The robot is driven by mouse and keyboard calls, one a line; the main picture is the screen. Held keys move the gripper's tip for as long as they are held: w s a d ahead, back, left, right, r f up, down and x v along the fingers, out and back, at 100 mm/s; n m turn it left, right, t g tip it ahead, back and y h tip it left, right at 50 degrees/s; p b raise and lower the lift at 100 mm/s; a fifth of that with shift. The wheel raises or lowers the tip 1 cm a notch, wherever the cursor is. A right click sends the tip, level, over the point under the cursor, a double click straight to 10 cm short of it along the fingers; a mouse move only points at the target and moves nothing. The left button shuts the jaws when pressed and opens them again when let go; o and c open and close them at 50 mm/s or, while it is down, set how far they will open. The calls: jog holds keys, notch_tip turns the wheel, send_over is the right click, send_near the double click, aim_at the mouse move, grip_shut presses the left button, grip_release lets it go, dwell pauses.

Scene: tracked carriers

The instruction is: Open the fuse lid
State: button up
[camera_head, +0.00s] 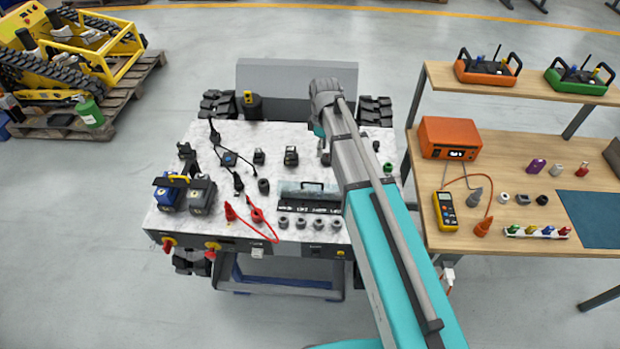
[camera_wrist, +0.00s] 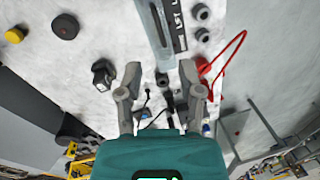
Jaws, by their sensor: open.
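The fuse lid (camera_head: 296,187) is a grey, see-through panel with a dark handle, on the white marbled top of the carrier (camera_head: 213,136). It looks lowered, though its exact angle is hard to tell. A black label strip (camera_head: 308,207) runs along its front side, with a row of round grey knobs in front. In the wrist view the lid (camera_wrist: 152,22) shows at the top, beyond my fingertips. My gripper (camera_wrist: 160,76) is open and empty, with its fingers apart on either side of small dark parts. In the head view my arm hides most of my gripper.
Black connectors and cables stand on the carrier top, with red plugs (camera_head: 257,215) left of the lid. Blue and grey batteries (camera_head: 201,194) sit at the left edge. A wooden workbench (camera_head: 480,246) with tools stands at the right. A yellow tracked machine (camera_head: 62,52) is at upper left.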

jog(key=shift+w+a+n, duration=0.4)
jog(key=shift+a+n, duration=0.3)
jog(key=shift+a, duration=0.15)
jog(key=shift+w+a+n, duration=0.35)
jog(key=shift+a+n, duration=0.35)
jog(key=shift+a, duration=0.15)
jog(key=shift+f, duration=0.1)
jog(key=b, duration=1.4)
send_near(312, 187)
jog(key=f, duration=0.1)
jog(key=s+f, duration=0.1)
jog(key=f, duration=0.3)
jog(key=shift+s+a, duration=0.35)
jog(key=shift+a, duration=0.05)
grip_shut()
